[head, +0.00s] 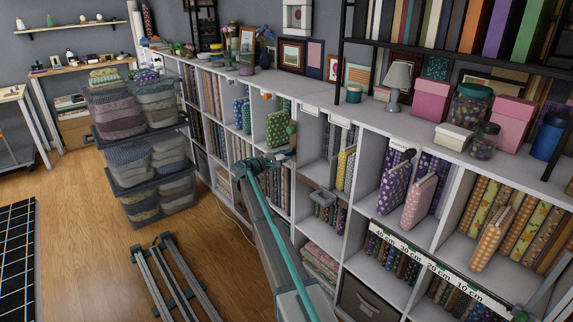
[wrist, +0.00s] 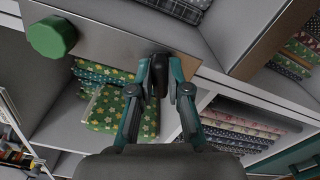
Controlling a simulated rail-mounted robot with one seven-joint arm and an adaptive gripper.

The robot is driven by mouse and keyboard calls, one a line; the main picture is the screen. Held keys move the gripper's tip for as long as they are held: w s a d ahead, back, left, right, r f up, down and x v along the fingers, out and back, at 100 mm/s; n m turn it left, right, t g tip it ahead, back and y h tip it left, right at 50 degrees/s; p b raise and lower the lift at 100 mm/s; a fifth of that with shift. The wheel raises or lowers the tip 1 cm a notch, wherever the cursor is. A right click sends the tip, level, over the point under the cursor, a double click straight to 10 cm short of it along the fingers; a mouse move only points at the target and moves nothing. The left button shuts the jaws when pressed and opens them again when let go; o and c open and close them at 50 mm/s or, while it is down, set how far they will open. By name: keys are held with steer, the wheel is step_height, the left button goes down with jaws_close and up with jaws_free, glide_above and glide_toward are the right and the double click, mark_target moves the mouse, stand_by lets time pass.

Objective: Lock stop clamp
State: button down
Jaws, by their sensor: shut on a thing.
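In the wrist view, my gripper (wrist: 164,85) has its teal and black fingers closed around a dark upright handle (wrist: 155,75). The handle stands at the edge of a flat brownish-grey bar (wrist: 110,40), and looks to be the stop clamp's lever; its lower part is hidden between the fingers. A round green knob (wrist: 52,36) sits on the same bar at the upper left, apart from the fingers. In the head view, my gripper (head: 272,160) is at the cubby fronts, just below a small green knob (head: 291,128). The clamp's locked or unlocked state cannot be told.
Green floral fabric (wrist: 108,108) lies in the cubby behind the fingers. A white cubby unit (head: 385,125) full of fabric runs along the wall. A ruler strip (head: 440,268) crosses its front at right.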

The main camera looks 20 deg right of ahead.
steer(key=shift+f+m+b, duration=0.2)
steer(key=shift+m+b, duration=2.1)
steer(key=shift+b, duration=0.2)
steer(key=shift+r, duration=0.1)
steer(key=c, duration=1.1)
jaws_free()
steer(key=v, duration=1.2)
steer(key=shift+s, duration=0.1)
